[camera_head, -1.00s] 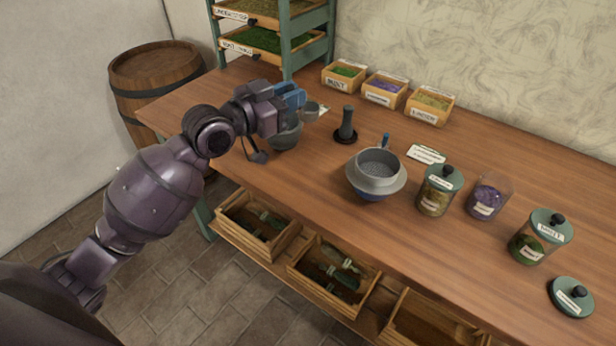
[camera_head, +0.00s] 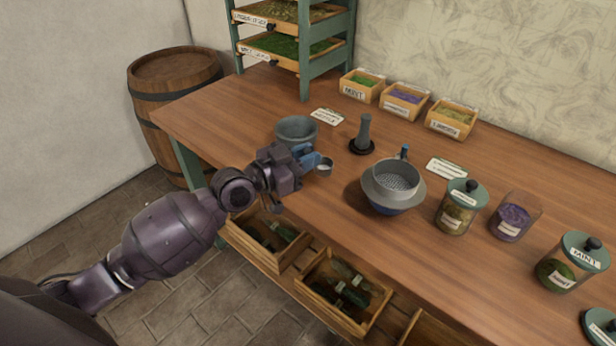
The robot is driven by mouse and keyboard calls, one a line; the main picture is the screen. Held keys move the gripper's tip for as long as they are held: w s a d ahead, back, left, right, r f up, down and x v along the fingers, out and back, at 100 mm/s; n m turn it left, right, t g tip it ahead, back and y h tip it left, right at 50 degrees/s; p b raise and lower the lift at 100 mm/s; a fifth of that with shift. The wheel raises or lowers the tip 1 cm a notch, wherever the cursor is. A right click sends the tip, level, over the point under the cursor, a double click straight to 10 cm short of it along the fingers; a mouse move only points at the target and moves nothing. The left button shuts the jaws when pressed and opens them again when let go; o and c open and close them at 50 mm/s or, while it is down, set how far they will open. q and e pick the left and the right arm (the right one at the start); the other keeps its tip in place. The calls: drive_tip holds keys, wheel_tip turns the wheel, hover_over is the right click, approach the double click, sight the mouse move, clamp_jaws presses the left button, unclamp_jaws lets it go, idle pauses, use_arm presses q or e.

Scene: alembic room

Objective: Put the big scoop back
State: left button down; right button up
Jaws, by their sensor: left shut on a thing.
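My left gripper (camera_head: 307,157) has blue fingers and is shut on the scoop, whose small grey metal cup (camera_head: 324,167) sticks out to the right of the fingers. Its handle is mostly hidden by the gripper. The gripper is near the table's front edge, in front of the grey mortar (camera_head: 297,129). The left open drawer (camera_head: 279,263) and the middle open drawer (camera_head: 318,299) are below the tabletop and hold dark green and greyish items too small to name. My right gripper is not in view.
A pestle (camera_head: 364,132) stands on a dark round base. A grey strainer (camera_head: 419,194) sits on a bowl. Jars (camera_head: 457,214) and labelled herb boxes (camera_head: 401,110) stand to the right and back. A shelf rack (camera_head: 305,75) and barrel (camera_head: 172,78) are at left.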

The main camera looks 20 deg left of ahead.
sight(321, 171)
use_arm(q)
wheel_tip(321, 171, down, 5)
drive_tip(key=shift+f+b, duration=0.15)
drive_tip(key=shift+b, duration=0.75)
drive_tip(key=shift+f, duration=0.25)
drive_tip(key=shift+r, duration=0.1)
drive_tip(key=c, duration=1.1)
unclamp_jaws()
